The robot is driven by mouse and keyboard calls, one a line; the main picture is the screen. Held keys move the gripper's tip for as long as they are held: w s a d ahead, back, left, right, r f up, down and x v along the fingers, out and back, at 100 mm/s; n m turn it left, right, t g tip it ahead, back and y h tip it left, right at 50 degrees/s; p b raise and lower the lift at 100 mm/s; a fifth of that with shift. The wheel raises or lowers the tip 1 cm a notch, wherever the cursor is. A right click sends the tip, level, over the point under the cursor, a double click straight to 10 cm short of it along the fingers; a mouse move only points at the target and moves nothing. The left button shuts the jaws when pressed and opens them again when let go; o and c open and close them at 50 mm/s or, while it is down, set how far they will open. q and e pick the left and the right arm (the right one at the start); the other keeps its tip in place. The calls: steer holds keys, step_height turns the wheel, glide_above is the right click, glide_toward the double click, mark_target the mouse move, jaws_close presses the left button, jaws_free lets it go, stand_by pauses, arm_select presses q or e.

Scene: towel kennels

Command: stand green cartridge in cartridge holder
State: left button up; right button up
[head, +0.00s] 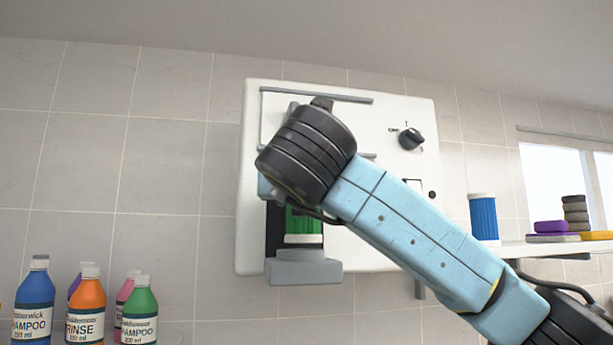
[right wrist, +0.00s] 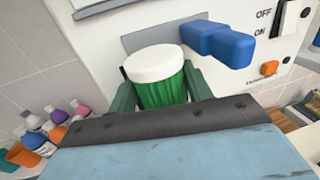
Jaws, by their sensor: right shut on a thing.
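The green cartridge (head: 303,225), with white ends, is upright in front of the dark recess low on the white wall unit. Its lower white end is just above or at the grey cartridge holder (head: 303,270); I cannot tell whether it rests in it. In the right wrist view the cartridge (right wrist: 158,88) shows its white top and ribbed green side. My right gripper (right wrist: 162,96) is shut on it, one finger on each side. In the head view my right wrist hides the fingers and the cartridge's top. My left gripper is not in view.
The white wall unit (head: 385,235) carries a black knob (head: 411,139). A blue lever (right wrist: 228,45) sticks out close beside the cartridge. A blue cartridge (head: 484,218) stands on the right shelf near stacked sponges (head: 575,212). Several bottles (head: 85,305) stand at lower left.

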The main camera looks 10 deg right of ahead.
steer(key=shift+w+f+p, duration=0.1)
steer(key=shift+w+p, duration=0.6)
steer(key=shift+w, duration=0.3)
steer(key=shift+f+b, duration=1.1)
steer(key=shift+b, duration=0.2)
steer(key=o, duration=1.1)
steer(key=s+a+b, duration=0.1)
steer(key=s, duration=0.3)
steer(key=s+b, duration=0.2)
steer(key=s, duration=0.2)
steer(key=s+a+b, duration=0.1)
steer(key=s+b, duration=0.1)
steer(key=s, duration=0.3)
steer(key=shift+a, duration=0.3)
